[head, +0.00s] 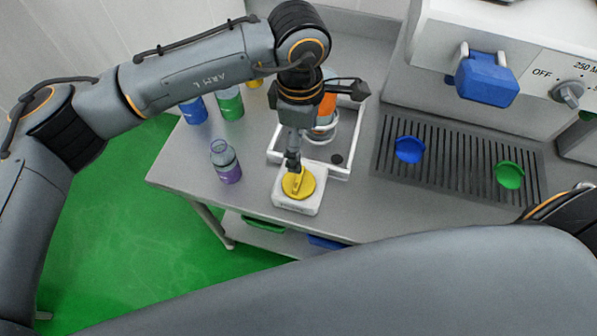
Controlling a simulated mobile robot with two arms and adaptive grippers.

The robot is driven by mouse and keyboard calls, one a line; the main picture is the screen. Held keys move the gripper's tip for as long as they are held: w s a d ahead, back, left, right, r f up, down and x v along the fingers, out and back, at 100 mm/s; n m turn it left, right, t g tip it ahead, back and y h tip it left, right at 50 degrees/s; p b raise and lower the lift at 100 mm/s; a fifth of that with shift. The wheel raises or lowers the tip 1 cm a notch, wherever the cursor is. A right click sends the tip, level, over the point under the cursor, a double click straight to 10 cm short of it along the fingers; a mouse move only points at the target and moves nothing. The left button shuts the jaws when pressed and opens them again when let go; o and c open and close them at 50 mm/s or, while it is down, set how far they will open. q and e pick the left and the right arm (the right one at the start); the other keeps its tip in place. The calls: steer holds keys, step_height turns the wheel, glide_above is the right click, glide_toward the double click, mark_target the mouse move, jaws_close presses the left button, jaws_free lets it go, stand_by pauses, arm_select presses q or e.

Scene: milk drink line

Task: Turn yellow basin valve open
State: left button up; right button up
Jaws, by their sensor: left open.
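The yellow valve (303,186) is a round yellow knob with a raised bar on top. It sits on a white block (298,206) near the front edge of the grey table, just in front of the white basin (341,172). My left gripper (293,166) points down right at the valve's bar, its fingertips open. I cannot tell whether the fingers touch the bar. The gripper and wrist hide part of the basin.
A purple bottle (226,164), a green bottle (230,103) and a blue bottle (194,110) stand left of the basin. An orange and clear container (327,108) is in the basin. A drip grate (450,150) with blue (409,149) and green (509,175) pieces lies right, under a machine (540,60).

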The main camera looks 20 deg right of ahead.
mark_target(299, 177)
arm_select(q)
steer(key=f+p, duration=0.1)
steer(key=f, duration=0.3)
steer(key=f+p, duration=0.2)
steer(key=f, duration=0.2)
steer(key=f+p, duration=0.2)
steer(key=f, duration=0.2)
steer(key=shift+w+a+f, duration=0.2)
steer(key=shift+a+f, duration=0.1)
steer(key=shift+f, duration=0.55)
steer(key=c, duration=1.2)
steer(key=shift+o, duration=0.2)
